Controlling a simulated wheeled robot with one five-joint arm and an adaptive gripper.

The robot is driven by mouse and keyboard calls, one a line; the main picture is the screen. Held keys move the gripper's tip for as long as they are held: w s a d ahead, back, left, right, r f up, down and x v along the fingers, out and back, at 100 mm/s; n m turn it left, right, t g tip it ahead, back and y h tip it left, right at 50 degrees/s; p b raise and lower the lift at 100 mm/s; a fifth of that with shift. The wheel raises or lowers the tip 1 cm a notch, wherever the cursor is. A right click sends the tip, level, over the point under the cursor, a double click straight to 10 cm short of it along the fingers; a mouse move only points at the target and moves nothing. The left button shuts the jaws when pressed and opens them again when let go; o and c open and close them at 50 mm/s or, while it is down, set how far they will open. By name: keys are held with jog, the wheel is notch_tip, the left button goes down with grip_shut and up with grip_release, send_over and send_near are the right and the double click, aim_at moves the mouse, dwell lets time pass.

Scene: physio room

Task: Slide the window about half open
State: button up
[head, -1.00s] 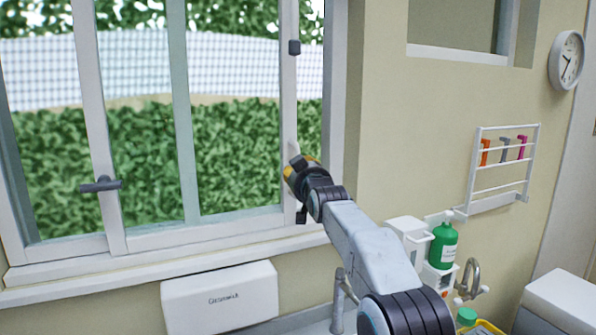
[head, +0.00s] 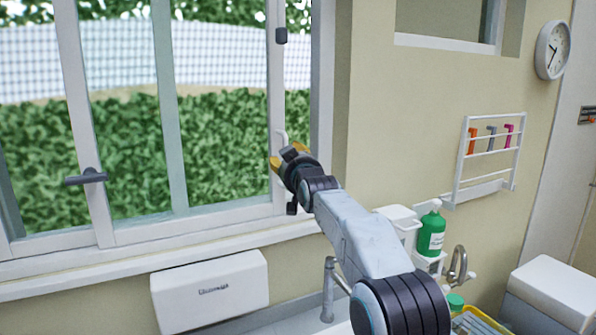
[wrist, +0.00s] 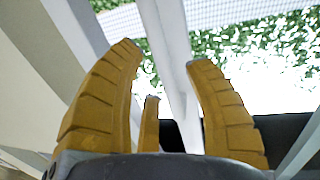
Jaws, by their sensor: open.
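The window (head: 170,236) has white frames and fills the left of the head view. A narrow upright white stile (head: 276,80) stands near its right side, with a small pale handle (head: 283,137) on it. My gripper (head: 288,160) is at that stile, just below the handle's visible top, and hides its lower part. In the wrist view my gripper (wrist: 165,58) has its yellow fingers spread, with a white upright bar (wrist: 165,30) of the window running between them. I cannot tell whether any finger touches it. A grey lever handle (head: 87,177) sits on another upright at left.
A white box (head: 210,290) is on the wall below the sill. A tap (head: 328,290), a green bottle (head: 431,232) in a white holder and a wall rack (head: 488,160) are near my arm. A dark block (head: 281,35) is high on the stile.

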jog(key=v, duration=1.1)
jog(key=shift+s, duration=0.1)
jog(key=shift+f, duration=0.1)
dwell(0.4)
jog(key=s+d+f+g+h, duration=0.1)
jog(key=s+f+g, duration=0.45)
jog(key=f, duration=0.65)
jog(key=s+d+f+g+h, duration=0.1)
jog(key=s+f+g, duration=0.45)
jog(key=f, duration=0.65)
jog(key=s+d, duration=0.3)
jog(key=s, duration=0.7)
jog(key=s+d+f+m+g+h, duration=0.1)
jog(key=s+d, duration=0.3)
jog(key=s, duration=0.7)
jog(key=s+d+m+g, duration=0.1)
jog(key=s+d, duration=0.2)
jog(key=s, duration=0.7)
jog(key=shift+s+d+f+h, duration=0.15)
jog(key=shift+d+f+h, duration=0.15)
jog(key=shift+d+h, duration=0.1)
